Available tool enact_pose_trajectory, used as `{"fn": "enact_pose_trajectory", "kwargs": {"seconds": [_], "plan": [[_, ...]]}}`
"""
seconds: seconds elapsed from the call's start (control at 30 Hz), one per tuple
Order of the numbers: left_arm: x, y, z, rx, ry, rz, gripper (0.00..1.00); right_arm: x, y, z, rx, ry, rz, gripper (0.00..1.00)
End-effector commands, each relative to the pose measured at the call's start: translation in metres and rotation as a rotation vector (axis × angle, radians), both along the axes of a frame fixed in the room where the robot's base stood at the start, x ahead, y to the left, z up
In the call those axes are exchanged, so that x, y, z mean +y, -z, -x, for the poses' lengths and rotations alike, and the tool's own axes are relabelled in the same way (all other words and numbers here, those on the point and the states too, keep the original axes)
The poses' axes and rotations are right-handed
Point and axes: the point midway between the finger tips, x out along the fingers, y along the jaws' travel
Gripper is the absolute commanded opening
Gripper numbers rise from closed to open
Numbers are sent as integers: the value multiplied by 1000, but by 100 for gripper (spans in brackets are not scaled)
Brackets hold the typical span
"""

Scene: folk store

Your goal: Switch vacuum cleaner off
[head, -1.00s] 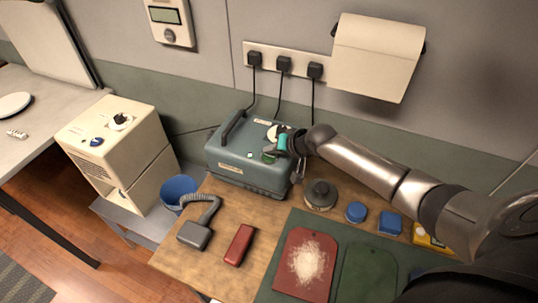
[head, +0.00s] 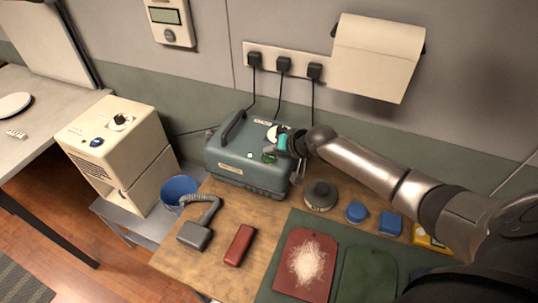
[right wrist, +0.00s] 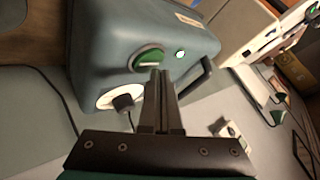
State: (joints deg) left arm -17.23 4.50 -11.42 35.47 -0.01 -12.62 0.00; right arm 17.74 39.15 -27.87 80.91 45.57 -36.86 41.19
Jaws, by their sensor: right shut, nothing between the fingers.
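The vacuum cleaner appears to be the blue-grey box (head: 235,165) with a dark carry handle (head: 233,126), standing on the wooden bench against the wall. It fills the upper part of the right wrist view (right wrist: 105,40). On it are a round green switch (right wrist: 147,60), a small lit white lamp (right wrist: 180,55) and a white disc (right wrist: 104,101) with a black knob or plug. My right gripper (head: 271,151) is shut and empty, its fingertips (right wrist: 162,74) close beside the green switch. I cannot tell whether they touch it. My left gripper is not in view.
A grey hose head (head: 195,235) and a red block (head: 239,245) lie in front of the box. A round grey weight-like object (head: 320,196) stands to its right. Black cords run to wall sockets (head: 284,62) behind. A blue bucket (head: 177,190) stands left.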

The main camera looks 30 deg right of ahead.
Motion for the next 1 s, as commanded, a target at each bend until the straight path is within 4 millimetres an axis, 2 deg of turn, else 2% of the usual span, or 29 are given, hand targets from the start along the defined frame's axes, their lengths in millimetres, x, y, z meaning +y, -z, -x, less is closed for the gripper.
{"fn": "enact_pose_trajectory", "kwargs": {"seconds": [0.53,1.0], "plan": [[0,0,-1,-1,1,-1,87,0,0,0,0,0,0,0],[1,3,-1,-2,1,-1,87,0,9,0,2,1,0,0]]}}
